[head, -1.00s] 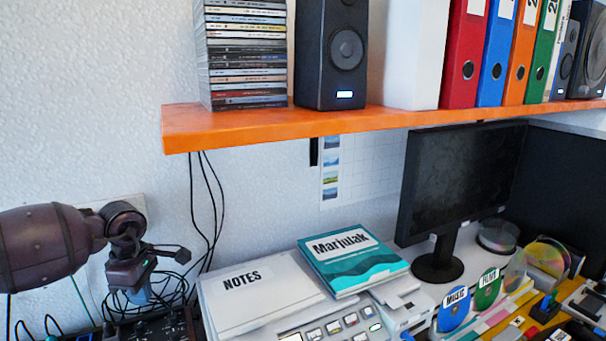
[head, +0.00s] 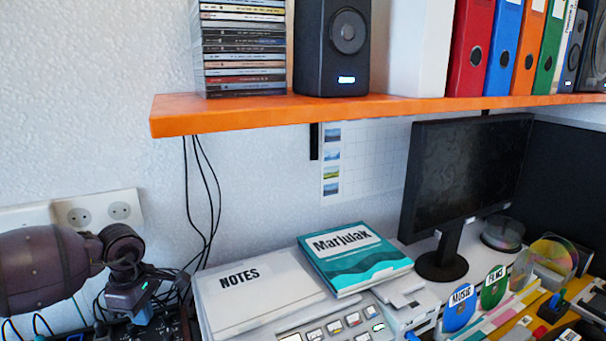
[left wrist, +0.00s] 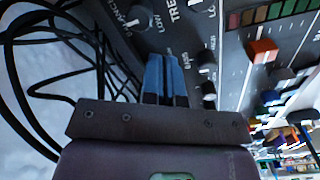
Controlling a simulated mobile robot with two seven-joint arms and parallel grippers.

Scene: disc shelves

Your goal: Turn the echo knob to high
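A dark mixer panel (left wrist: 228,50) with knobs and sliders fills the upper right of the left wrist view. In the head view only part of the mixer (head: 178,326) shows at the bottom left edge. One knob (left wrist: 139,18) has LOW printed beside it; further knobs (left wrist: 206,60) line the panel to the right. No echo label is readable, so I cannot tell which knob is echo. My left gripper (left wrist: 168,54) has its blue fingers close together over the panel, with no knob visible between them. It also shows in the head view (head: 136,312). My right gripper is not in view.
Black cables (left wrist: 45,60) loop beside the mixer. A NOTES box (head: 255,290) and a teal book (head: 355,262) lie to the right in the head view. An orange shelf (head: 300,112) overhangs the desk; a monitor (head: 465,175) stands farther right.

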